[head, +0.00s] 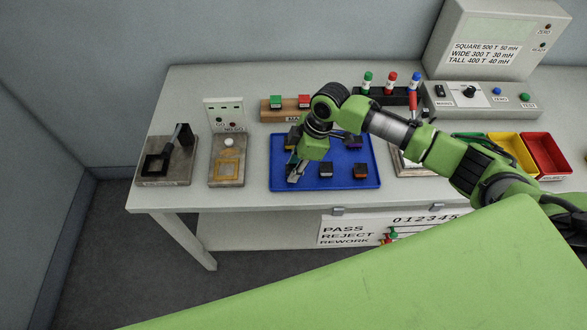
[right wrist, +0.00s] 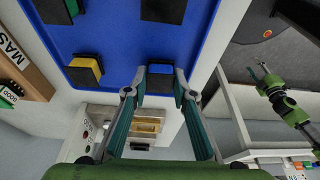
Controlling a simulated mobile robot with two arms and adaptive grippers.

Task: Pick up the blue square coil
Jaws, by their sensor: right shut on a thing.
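My right gripper (head: 295,175) reaches down over the front left corner of the blue tray (head: 340,184). In the right wrist view its two fingers (right wrist: 160,84) are shut on a small dark-topped block with a blue side, the blue square coil (right wrist: 160,82). In the head view the fingers largely hide this coil. I cannot tell whether it still touches the tray. My left gripper (right wrist: 264,72) shows small at the right of the wrist view, apart from the tray; its opening is unclear. It is not in the head view.
Other dark-topped coils share the tray, including a black one (head: 326,170), an orange-sided one (head: 360,171) and a yellow one (right wrist: 84,71). Left stand a go/no-go gauge (head: 227,172) and a black fixture (head: 166,160). Yellow (head: 506,137) and red bins (head: 546,135) stand right.

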